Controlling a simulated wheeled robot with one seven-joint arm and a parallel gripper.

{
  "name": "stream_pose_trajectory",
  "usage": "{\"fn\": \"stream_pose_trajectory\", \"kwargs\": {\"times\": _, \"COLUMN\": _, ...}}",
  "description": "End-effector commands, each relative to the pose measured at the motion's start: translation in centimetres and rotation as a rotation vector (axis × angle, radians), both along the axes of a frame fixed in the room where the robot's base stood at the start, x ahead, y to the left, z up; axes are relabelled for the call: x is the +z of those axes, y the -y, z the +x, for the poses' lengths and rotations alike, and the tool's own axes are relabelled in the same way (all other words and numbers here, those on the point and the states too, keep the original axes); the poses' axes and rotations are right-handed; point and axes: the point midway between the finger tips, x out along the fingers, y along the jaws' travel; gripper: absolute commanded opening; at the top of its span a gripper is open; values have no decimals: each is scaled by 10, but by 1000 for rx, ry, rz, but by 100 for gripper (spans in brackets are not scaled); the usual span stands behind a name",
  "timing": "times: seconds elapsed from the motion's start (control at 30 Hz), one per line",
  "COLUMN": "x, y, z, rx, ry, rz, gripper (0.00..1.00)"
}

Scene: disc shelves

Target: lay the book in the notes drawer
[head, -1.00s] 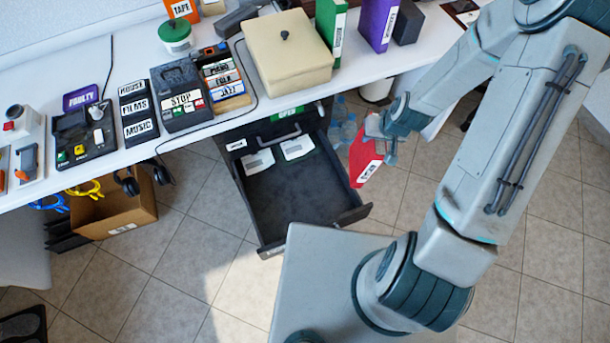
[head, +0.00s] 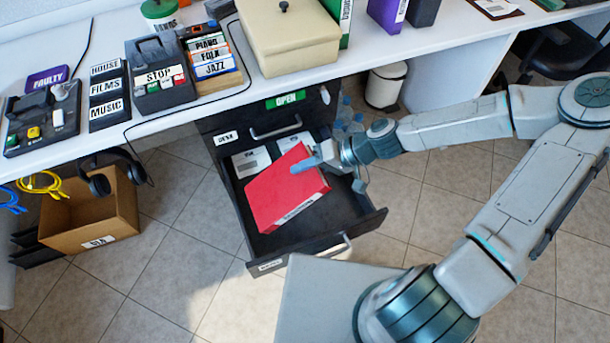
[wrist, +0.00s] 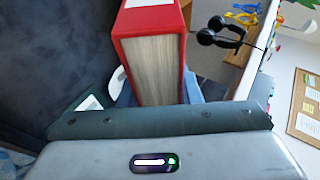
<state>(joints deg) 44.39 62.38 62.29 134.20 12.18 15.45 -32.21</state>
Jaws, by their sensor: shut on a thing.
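The red book (head: 288,192) is in my gripper (head: 308,165), above the open drawer (head: 350,221) under the desk. In the head view its broad red cover faces up, tilted, with a white label along its near edge. In the wrist view the book (wrist: 152,62) shows its page edges, with red covers on both sides and the jaws partly hidden below it. The head view does not clearly show whether the book touches the drawer floor. White cards (head: 250,161) lie at the back of the drawer. The label on the drawer's front is too small to read.
A closed drawer labelled DESK with a green OPEN sign (head: 286,100) sits above the open one. A cardboard box (head: 92,212) and headphones (head: 110,172) are to the left. Water bottles (head: 347,117) and a white bin (head: 385,86) stand to the right.

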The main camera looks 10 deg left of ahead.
Motion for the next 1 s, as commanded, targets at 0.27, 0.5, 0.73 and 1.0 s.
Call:
{"fn": "stream_pose_trajectory", "kwargs": {"times": 0.27, "x": 0, "y": -3, "z": 1, "rx": 3, "ry": -13, "rz": 21, "gripper": 0}}
{"fn": "stream_pose_trajectory", "kwargs": {"times": 0.5, "x": -16, "y": -3, "z": 1, "rx": 3, "ry": -13, "rz": 20, "gripper": 0}}
{"fn": "stream_pose_trajectory", "kwargs": {"times": 0.73, "x": -38, "y": -4, "z": 1, "rx": 4, "ry": -12, "rz": 20, "gripper": 0}}
{"fn": "stream_pose_trajectory", "kwargs": {"times": 1.0, "x": -63, "y": -3, "z": 1, "rx": 4, "ry": -11, "rz": 19, "gripper": 0}}
